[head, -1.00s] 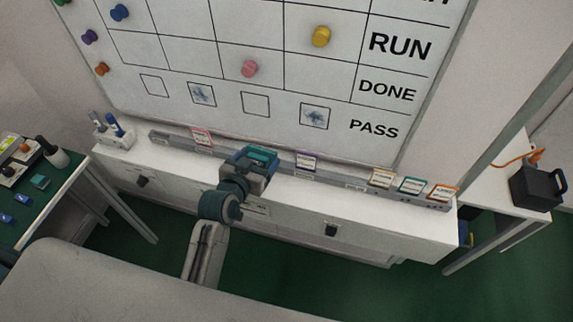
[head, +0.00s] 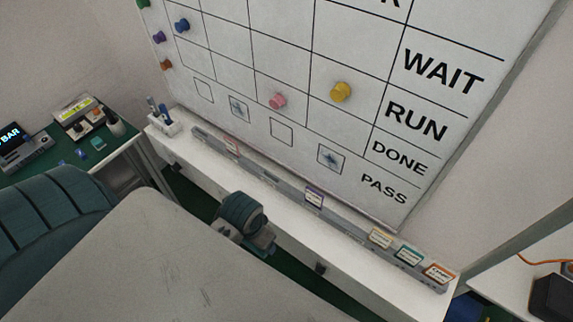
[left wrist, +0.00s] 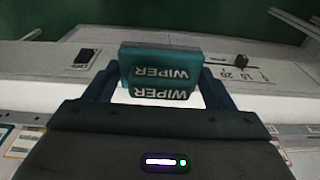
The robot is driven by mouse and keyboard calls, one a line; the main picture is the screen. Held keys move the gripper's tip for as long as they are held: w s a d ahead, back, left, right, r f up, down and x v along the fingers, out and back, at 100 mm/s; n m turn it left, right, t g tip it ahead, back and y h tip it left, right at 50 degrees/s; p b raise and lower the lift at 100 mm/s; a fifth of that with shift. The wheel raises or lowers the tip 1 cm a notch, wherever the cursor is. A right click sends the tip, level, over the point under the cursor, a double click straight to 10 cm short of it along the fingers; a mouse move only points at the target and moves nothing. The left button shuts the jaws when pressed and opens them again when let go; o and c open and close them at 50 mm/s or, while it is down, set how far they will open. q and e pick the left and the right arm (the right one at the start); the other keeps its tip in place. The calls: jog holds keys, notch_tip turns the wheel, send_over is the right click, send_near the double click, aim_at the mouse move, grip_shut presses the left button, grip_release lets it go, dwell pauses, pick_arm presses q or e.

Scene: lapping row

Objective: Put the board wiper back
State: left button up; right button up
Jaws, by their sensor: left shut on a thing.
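The board wiper (left wrist: 160,74) is a teal block marked WIPER, held between the two fingers of my left gripper (left wrist: 160,82) in the left wrist view. In the head view my left gripper (head: 262,241) is over the front edge of the white ledge; its fingers and the wiper cannot be made out there. The whiteboard (head: 300,130) stands behind, with a grey rail (head: 345,218) along its foot. Two small squares on the board hold blue-grey smudges (head: 239,108). My right gripper is not in view.
Several small cards, one with a purple edge (head: 314,197), stand along the rail. A white pen holder (head: 163,123) is at the ledge's left end. A green-topped bench (head: 90,150) stands at left.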

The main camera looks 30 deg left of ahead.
pick_arm(q)
jog(key=w+a+p, duration=0.2)
jog(key=w, duration=0.5)
jog(key=p, duration=0.2)
send_over(280, 210)
jog(key=s, duration=0.2)
jog(key=shift+w+d+f, duration=0.1)
jog(key=shift+f, duration=0.4)
jog(key=shift+w, duration=0.5)
jog(key=shift+w+f+p, duration=0.2)
jog(key=shift+f+p, duration=0.1)
jog(key=shift+p, duration=0.1)
notch_tip(280, 210, down, 2)
jog(key=shift+f+p, duration=0.15)
jog(key=shift+p, duration=0.35)
jog(key=shift+f, duration=0.45)
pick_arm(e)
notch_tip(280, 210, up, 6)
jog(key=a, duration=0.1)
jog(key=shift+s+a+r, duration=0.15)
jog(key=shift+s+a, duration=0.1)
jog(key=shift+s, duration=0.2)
pick_arm(q)
jog(key=shift+f, duration=0.1)
jog(key=o, duration=0.7)
jog(key=shift+c, duration=0.2)
jog(key=shift+o, duration=1.1)
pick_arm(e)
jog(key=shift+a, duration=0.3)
